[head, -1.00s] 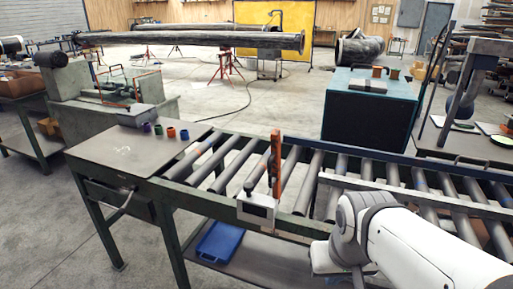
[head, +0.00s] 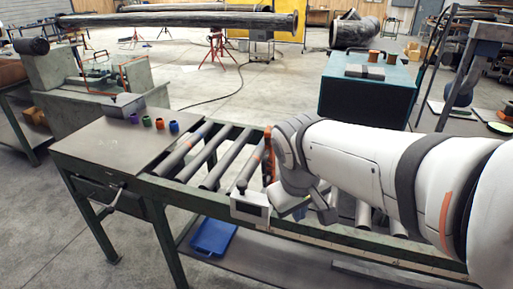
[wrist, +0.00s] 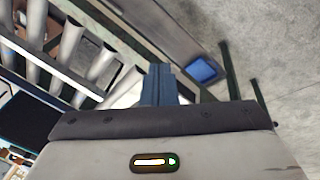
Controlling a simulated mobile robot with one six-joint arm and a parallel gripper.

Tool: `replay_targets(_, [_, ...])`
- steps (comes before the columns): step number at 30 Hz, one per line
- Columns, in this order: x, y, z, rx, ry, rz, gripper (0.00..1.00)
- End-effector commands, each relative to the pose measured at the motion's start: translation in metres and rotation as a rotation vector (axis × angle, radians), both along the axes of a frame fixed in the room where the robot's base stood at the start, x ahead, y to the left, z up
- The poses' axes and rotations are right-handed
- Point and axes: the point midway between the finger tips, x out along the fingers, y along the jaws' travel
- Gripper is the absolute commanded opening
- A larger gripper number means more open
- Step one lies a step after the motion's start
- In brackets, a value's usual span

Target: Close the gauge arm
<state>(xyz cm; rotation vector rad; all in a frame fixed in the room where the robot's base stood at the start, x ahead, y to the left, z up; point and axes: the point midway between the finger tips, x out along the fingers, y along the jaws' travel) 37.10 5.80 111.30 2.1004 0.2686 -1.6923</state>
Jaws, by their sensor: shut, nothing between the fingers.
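The gauge arm (head: 268,158) is an orange-brown upright bar at the near rail of the roller conveyor. Only part of it shows in the head view, just left of my wrist, which hides the rest. A white gauge box (head: 249,208) sits on the rail below it. My gripper (wrist: 158,72) is shut and empty, its fingers together in the wrist view. In the head view my wrist is close beside the gauge arm on its right; I cannot tell whether they touch. I cannot make out the gauge arm in the wrist view.
Conveyor rollers (head: 228,158) run beside the metal table (head: 105,145), with several small coloured cups (head: 160,124) on it. A blue tray (head: 212,238) lies on the shelf below and shows in the wrist view (wrist: 204,70). A teal cabinet (head: 365,103) stands behind.

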Motion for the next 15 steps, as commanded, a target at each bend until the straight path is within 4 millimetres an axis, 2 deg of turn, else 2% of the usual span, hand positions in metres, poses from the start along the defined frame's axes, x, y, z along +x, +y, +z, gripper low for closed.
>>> replay_targets(1, [0.013, 0.021, 0.016, -0.042, -0.002, 0.088, 0.00])
replay_targets(3, [0.027, 0.046, 0.032, -0.099, -0.012, 0.192, 0.00])
replay_targets(9, [0.050, 0.105, 0.062, -0.220, -0.048, 0.394, 0.00])
replay_targets(12, [0.054, 0.120, 0.069, -0.248, -0.060, 0.438, 0.00])
replay_targets(15, [0.057, 0.124, 0.067, -0.260, -0.064, 0.454, 0.00])
